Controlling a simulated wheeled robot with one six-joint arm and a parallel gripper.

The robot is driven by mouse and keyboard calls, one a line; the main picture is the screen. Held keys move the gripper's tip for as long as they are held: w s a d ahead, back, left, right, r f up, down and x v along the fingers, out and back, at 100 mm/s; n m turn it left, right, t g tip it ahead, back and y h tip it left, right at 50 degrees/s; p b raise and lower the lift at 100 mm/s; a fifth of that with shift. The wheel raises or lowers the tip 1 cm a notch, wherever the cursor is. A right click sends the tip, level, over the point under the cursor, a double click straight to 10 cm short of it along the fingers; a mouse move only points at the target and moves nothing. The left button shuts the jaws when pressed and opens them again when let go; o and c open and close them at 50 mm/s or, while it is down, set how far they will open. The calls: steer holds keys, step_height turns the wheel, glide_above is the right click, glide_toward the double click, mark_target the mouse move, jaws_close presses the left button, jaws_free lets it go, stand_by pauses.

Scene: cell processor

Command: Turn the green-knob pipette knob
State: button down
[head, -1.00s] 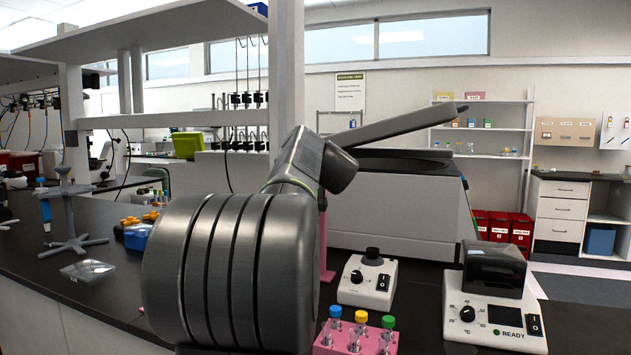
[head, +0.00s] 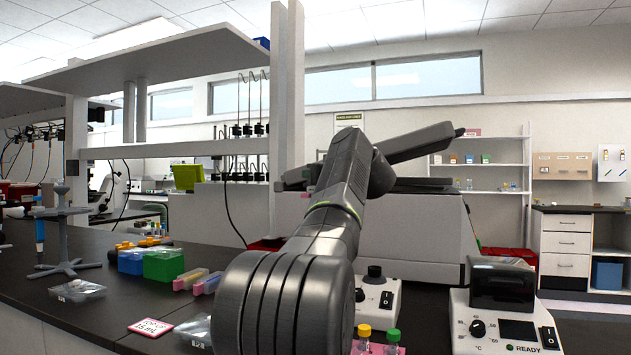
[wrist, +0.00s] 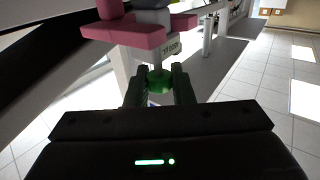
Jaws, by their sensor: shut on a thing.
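The green knob (wrist: 159,83) shows in the wrist view between the two dark fingers of my gripper (wrist: 159,75), which is shut on it. Just beyond it are a white pipette body with dark lettering and a pink holder (wrist: 125,32) with arms reaching to the left and right. Most of the pipette is hidden behind the knob, fingers and holder. I cannot make out the knob or my gripper in the head view, where my arm blocks much of the middle.
In the head view, a small white device (head: 374,299) and a white unit with a READY label (head: 507,325) stand on the dark bench right of my arm. A green box (head: 163,265) and a grey stand (head: 68,267) are at left.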

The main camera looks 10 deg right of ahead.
steer(key=n+y, duration=0.1)
steer(key=g+y+p, duration=0.1)
steer(key=shift+d+r+n+y, duration=0.15)
steer(key=shift+n+y, duration=0.15)
steer(key=shift+n, duration=0.1)
steer(key=n+g+y+p, duration=0.2)
steer(key=shift+r+y+p, duration=0.1)
steer(key=shift+y+p, duration=0.25)
steer(key=shift+y, duration=0.05)
steer(key=shift+n+g+y+p, duration=0.6)
steer(key=shift+n+y+p, duration=0.1)
steer(key=shift+y, duration=0.1)
steer(key=shift+n+g+y+p, duration=0.3)
steer(key=shift+g+p, duration=0.1)
steer(key=shift+p, duration=0.05)
steer(key=shift+f, duration=0.2)
steer(key=c, duration=1.3)
jaws_free()
